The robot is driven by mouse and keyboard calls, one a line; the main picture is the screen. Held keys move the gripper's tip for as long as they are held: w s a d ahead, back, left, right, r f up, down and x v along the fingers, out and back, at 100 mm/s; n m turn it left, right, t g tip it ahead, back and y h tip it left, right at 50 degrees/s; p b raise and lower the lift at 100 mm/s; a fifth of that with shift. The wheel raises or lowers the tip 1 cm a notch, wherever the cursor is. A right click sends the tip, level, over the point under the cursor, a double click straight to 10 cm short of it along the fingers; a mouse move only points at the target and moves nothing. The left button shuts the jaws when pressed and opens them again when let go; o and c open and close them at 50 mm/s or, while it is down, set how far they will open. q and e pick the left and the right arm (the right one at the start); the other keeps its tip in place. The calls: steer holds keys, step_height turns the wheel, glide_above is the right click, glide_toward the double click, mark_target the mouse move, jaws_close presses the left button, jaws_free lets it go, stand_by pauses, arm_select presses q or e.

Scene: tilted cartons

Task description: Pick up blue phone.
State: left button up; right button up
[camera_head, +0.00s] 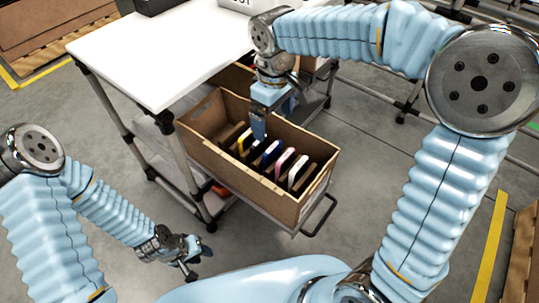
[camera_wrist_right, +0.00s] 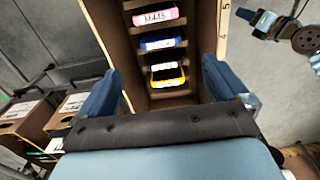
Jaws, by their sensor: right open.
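The blue phone (camera_head: 271,152) stands on edge in a slotted cardboard carton (camera_head: 232,168), between a yellow phone (camera_head: 244,140) and a pink phone (camera_head: 285,162). In the right wrist view the blue phone (camera_wrist_right: 162,43) lies beyond the yellow phone (camera_wrist_right: 168,78). My right gripper (camera_head: 259,127) is over the carton, near the yellow and blue phones. Its fingers (camera_wrist_right: 161,88) are spread wide with nothing between them. My left gripper (camera_head: 192,258) hangs low at the left, away from the carton; its jaws are too small to judge.
A white phone (camera_head: 298,171) stands nearest the carton's right end. The carton sits tilted on a cart with a white top (camera_head: 165,55), and its walls rise around the phones. More cartons (camera_wrist_right: 70,110) show at the left in the wrist view. The floor right of the cart is clear.

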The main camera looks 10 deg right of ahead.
mark_target(272, 147)
step_height(272, 147, down, 11)
steer(key=shift+f+b, duration=0.2)
steer(key=shift+b, duration=0.55)
steer(key=c, duration=0.9)
